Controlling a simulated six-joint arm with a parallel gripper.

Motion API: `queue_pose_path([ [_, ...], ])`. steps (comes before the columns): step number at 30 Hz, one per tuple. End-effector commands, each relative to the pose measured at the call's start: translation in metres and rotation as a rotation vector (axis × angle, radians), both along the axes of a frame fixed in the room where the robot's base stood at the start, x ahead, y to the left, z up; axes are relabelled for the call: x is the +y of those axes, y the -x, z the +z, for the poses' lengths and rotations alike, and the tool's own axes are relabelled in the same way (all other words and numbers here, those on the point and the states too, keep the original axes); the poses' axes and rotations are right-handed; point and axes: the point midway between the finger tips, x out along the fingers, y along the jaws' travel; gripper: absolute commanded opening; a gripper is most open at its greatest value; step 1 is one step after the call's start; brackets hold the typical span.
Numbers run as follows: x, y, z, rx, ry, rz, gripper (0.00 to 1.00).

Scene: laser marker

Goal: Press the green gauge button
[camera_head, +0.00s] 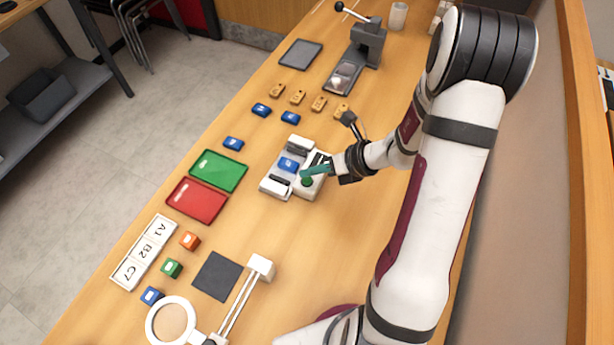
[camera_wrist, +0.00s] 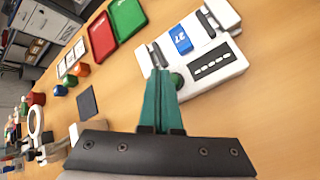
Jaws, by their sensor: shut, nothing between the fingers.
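The white gauge (camera_head: 276,186) stands on the wooden table, with a blue block (camera_head: 288,164) between its grey jaws. In the wrist view the gauge (camera_wrist: 215,75) is at the upper right, and the blue block (camera_wrist: 181,39) lies on it. The round green button (camera_head: 307,182) is on the gauge's near right part; it also shows in the wrist view (camera_wrist: 177,80), partly behind a finger. My gripper (camera_head: 303,174) has teal fingers, shut and empty, with the tips just over or beside the button. Whether they touch it cannot be told. The fingertips (camera_wrist: 160,73) appear just left of the button in the wrist view.
A green tray (camera_head: 218,170) and a red tray (camera_head: 196,200) lie left of the gauge. Blue and tan blocks lie beyond it, before a grey lever press (camera_head: 367,45). A ring magnifier (camera_head: 172,322) and dark pad (camera_head: 217,276) are nearer. Bare table surrounds the gauge's near side.

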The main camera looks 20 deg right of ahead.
Motion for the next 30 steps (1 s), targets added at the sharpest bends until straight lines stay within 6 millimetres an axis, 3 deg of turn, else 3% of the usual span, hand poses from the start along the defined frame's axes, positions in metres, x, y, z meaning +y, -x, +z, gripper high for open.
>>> queue_pose_path([
  [30,0.0,0.0,-0.013,-0.001,0.0,0.001,0.0],
])
